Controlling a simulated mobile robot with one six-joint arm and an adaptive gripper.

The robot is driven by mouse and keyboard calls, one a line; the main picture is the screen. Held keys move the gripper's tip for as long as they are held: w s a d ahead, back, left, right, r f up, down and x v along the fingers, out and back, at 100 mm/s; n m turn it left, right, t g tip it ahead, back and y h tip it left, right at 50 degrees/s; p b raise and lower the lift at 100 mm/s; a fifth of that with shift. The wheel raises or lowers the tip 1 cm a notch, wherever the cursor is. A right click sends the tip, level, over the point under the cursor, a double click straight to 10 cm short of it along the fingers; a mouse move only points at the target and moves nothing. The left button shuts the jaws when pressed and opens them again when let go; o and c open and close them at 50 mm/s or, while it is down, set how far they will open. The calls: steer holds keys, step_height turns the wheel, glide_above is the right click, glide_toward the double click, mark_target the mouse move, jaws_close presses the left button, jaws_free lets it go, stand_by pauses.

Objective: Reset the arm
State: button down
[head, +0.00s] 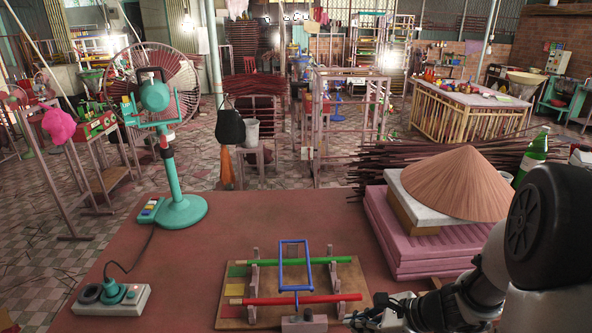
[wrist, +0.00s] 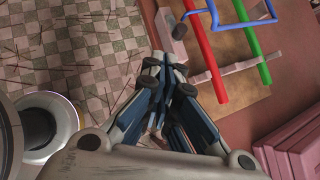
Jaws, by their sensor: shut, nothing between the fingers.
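My arm enters the head view from the right edge. My gripper (head: 362,314) hangs low at the front of the table, just right of the wooden board. In the wrist view my gripper (wrist: 168,68) has its fingers together with nothing between them. The board (head: 347,277) carries a red rod (head: 330,298) and a green rod (head: 322,261) resting across posts. A blue frame (head: 282,265) stands over the rods, and a grey block (head: 303,321) sits at the board's front edge. My gripper appears apart from the rods.
A teal fan (head: 182,208) and a power strip (head: 112,300) stand at the left. The red table (head: 215,245) is bare between fan and board.

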steer(key=s+a+r+n+g+h, duration=0.2)
steer(key=s+a+r+n, duration=0.5)
steer(key=s+r+n, duration=0.3)
steer(key=s+d+r+n+t+h, duration=0.1)
steer(key=s+d+r+n+h, duration=0.3)
steer(key=s+r+n, duration=0.4)
steer(key=shift+s+d+r+n+t+h, duration=0.2)
steer(key=shift+s+d+n+t+h, duration=0.6)
steer(key=shift+n, duration=1.7)
steer(key=shift+s+a+g, duration=0.25)
steer(key=shift+a+g, duration=0.2)
steer(key=shift+g, duration=0.05)
